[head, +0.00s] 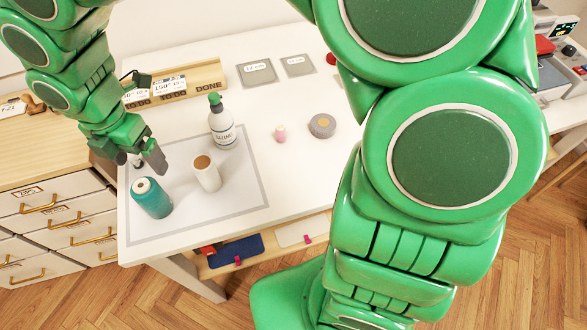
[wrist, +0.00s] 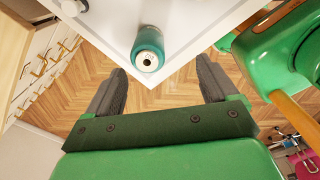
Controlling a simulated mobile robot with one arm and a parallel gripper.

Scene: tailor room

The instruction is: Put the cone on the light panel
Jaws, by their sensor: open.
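A teal cone (head: 152,197), like a thread spool with a pale top, stands near the left side of the grey-bordered pale panel (head: 200,218) on the white table. This panel appears to be the light panel. My gripper (head: 148,160) is open and empty, just behind and above the cone in the head view. In the wrist view the cone (wrist: 148,48) shows beyond and between my open fingers (wrist: 160,68), close to the table corner. I see no contact between fingers and cone.
A white cylinder with a brown top (head: 206,173) stands right of the cone, and a green-capped bottle (head: 222,128) behind it. A small pink-and-white item (head: 279,133) and a grey disc (head: 321,126) lie further right. A wooden labelled tray (head: 192,78) is at the back.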

